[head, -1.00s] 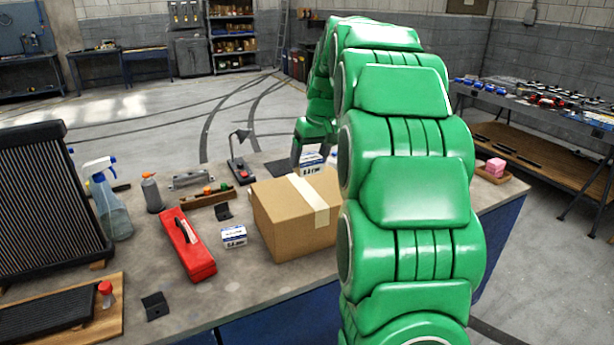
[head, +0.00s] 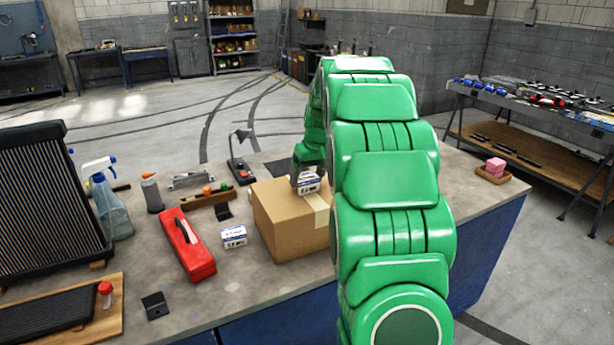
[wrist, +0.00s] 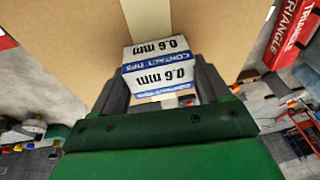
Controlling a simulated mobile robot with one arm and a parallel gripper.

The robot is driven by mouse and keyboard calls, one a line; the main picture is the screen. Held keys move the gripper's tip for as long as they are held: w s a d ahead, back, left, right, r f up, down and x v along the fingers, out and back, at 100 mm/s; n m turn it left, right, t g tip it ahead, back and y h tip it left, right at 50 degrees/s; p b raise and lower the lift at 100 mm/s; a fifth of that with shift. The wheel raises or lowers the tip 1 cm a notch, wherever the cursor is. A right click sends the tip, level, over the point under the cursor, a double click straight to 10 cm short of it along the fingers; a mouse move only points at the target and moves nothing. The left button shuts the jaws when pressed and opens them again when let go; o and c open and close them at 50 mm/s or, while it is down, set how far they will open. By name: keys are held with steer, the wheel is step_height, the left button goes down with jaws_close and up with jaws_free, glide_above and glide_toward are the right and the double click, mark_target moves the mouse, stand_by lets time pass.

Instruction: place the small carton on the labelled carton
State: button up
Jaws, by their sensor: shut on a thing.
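My gripper (head: 304,182) is shut on a small white carton (head: 309,184) with blue bands and dark print. I cannot tell whether the two touch. A similar white-and-blue printed carton (head: 233,237) stands on the bench left of the brown carton.
A red toolbox (head: 188,246) lies left of the printed carton. A spray bottle (head: 108,200), a grey bottle (head: 152,194), a wooden rack (head: 207,197) and a small lamp (head: 240,158) stand around it. A pink block (head: 495,166) is at the right end of the bench.

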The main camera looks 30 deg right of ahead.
steer(key=o, duration=1.1)
steer(key=shift+o, duration=0.2)
steer(key=v, duration=1.2)
